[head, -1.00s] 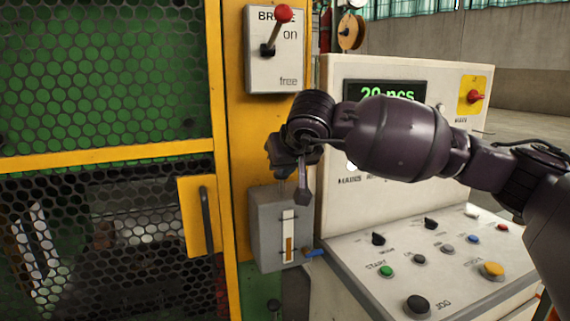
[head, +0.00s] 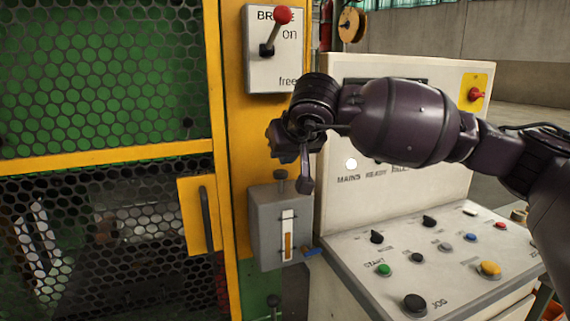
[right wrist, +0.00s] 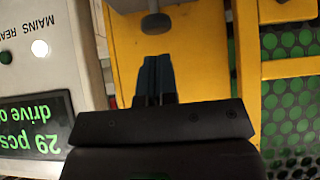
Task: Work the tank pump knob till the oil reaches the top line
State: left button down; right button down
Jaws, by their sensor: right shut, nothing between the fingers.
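The grey tank (head: 262,230) is fixed to the yellow post, low in the middle of the head view. Its upright sight window (head: 288,236) shows amber oil filling roughly the lower half; the lines on it are too small to read. The dark pump knob (head: 280,177) stands on a stem on top of the tank. My right gripper (head: 304,187) is above and just right of the knob, shut and empty. In the right wrist view the shut fingers (right wrist: 156,60) point at the round knob (right wrist: 156,23), with a gap between. My left gripper is not in view.
A control desk (head: 340,235) with several buttons stands to the right, under my right arm. A brake lever (head: 283,16) is above, and a mesh guard door with a handle (head: 206,220) is at left. A blue tap (head: 312,252) sticks out low by the tank.

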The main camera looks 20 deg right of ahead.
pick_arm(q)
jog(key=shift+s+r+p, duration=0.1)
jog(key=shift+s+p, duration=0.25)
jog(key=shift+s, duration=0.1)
pick_arm(e)
jog(key=v, duration=0.8)
jog(key=shift+s, duration=0.25)
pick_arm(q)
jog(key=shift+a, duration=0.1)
pick_arm(e)
jog(key=shift+f, duration=0.1)
